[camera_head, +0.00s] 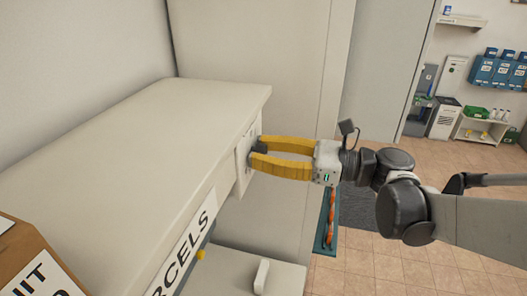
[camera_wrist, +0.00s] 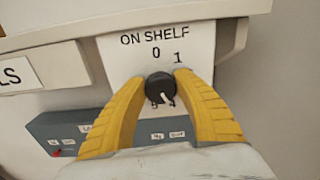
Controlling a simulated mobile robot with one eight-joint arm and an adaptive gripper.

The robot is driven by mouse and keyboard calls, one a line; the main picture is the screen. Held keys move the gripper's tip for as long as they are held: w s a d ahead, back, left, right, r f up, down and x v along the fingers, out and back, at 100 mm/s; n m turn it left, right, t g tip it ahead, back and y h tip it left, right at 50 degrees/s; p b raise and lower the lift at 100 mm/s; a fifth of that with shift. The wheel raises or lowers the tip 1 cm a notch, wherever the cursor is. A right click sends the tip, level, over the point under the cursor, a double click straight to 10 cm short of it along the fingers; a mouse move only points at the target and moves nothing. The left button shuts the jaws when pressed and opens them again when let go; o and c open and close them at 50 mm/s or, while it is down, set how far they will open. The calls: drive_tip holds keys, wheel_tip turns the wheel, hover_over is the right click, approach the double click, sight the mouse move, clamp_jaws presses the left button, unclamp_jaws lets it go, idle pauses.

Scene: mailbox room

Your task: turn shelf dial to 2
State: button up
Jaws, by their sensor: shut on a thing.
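The shelf dial (camera_wrist: 160,87) is a round black knob on a white plate (camera_wrist: 195,50) labelled "ON SHELF". The digit 0 stands above it and 1 to its upper right; marks below it are too small to read surely. A white pointer line on the knob points down and slightly right. In the head view the dial (camera_head: 259,146) is dark and partly hidden at the shelf's end. My gripper (camera_head: 256,150), with yellow fingers, is shut on the dial, one finger on each side. It also shows in the wrist view (camera_wrist: 161,85).
The dial's plate is on the end of a pale shelf (camera_head: 140,125) with a "PARCELS" sign (camera_head: 185,245). A cardboard box (camera_head: 35,265) sits at the lower left. A grey panel with small labels (camera_wrist: 60,125) is below the dial. Tiled floor (camera_head: 360,265) is open at the right.

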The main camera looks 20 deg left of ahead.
drive_tip(key=n+b, duration=0.1)
drive_tip(key=n, duration=0.3)
drive_tip(key=shift+s+b, duration=0.1)
drive_tip(key=shift+b, duration=0.2)
drive_tip(key=n+b, duration=0.1)
drive_tip(key=n, duration=0.2)
drive_tip(key=shift+f+n, duration=0.1)
drive_tip(key=shift+n, duration=0.2)
drive_tip(key=n+b, duration=0.1)
drive_tip(key=n, duration=0.2)
drive_tip(key=shift+s+n, duration=0.1)
drive_tip(key=shift+n, duration=0.2)
drive_tip(key=shift+n+b, duration=0.55)
drive_tip(key=shift+n, duration=1.35)
drive_tip(key=o, duration=1.1)
drive_tip(key=shift+a, duration=0.1)
drive_tip(key=shift+o, duration=0.2)
